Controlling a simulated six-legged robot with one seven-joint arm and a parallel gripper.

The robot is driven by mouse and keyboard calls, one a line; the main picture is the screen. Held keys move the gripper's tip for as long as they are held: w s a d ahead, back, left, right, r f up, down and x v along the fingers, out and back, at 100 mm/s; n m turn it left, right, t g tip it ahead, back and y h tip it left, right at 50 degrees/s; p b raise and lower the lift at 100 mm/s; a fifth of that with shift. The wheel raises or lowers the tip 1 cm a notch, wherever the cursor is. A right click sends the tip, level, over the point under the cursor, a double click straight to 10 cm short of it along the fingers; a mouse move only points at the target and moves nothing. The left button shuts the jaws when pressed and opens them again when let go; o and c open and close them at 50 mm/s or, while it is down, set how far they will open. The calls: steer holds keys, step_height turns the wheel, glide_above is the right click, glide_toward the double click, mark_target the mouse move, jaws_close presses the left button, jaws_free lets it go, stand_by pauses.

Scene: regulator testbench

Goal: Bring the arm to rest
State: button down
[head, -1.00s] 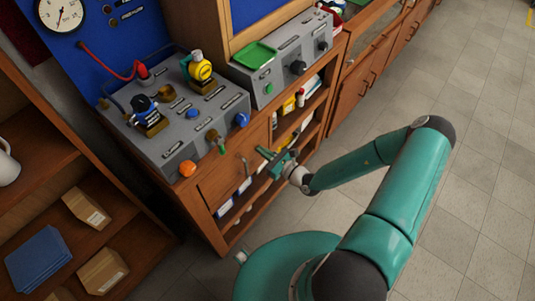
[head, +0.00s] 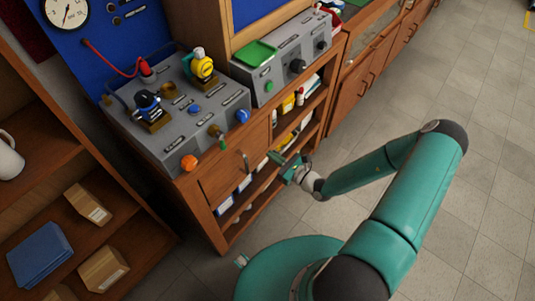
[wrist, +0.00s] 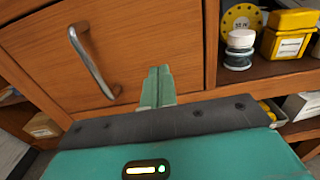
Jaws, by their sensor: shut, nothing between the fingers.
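My gripper (head: 287,164) is shut and empty, held in front of the testbench cabinet. In the wrist view its green fingertips (wrist: 158,85) are together, with the wooden cabinet door (wrist: 150,40) behind them. The door's metal handle (wrist: 92,60) is left of the fingers and apart from them.
The grey regulator panel (head: 185,145) stands on the bench, with knobs and two regulators. Open shelves right of the door hold a yellow case (wrist: 290,35) and a white-capped jar (wrist: 239,48). A shelf unit with boxes (head: 88,206) stands left.

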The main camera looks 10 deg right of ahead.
steer(key=v, duration=0.9)
steer(key=shift+w, duration=0.15)
steer(key=shift+d, duration=0.1)
steer(key=s+a+r+n+g+h, duration=0.1)
steer(key=s+r+n+g+h, duration=0.2)
steer(key=r+n, duration=0.6)
steer(key=s+a+r+n+g+h, duration=0.2)
steer(key=s+r+n, duration=0.4)
steer(key=r, duration=1.2)
steer(key=s+a+r+n+g+h, duration=0.2)
steer(key=s+r+n+h, duration=0.3)
steer(key=r+n, duration=0.8)
steer(key=shift+s+a+r+n+g+h, duration=0.15)
steer(key=shift+s+r+n+g+h, duration=0.25)
steer(key=shift+g, duration=0.5)
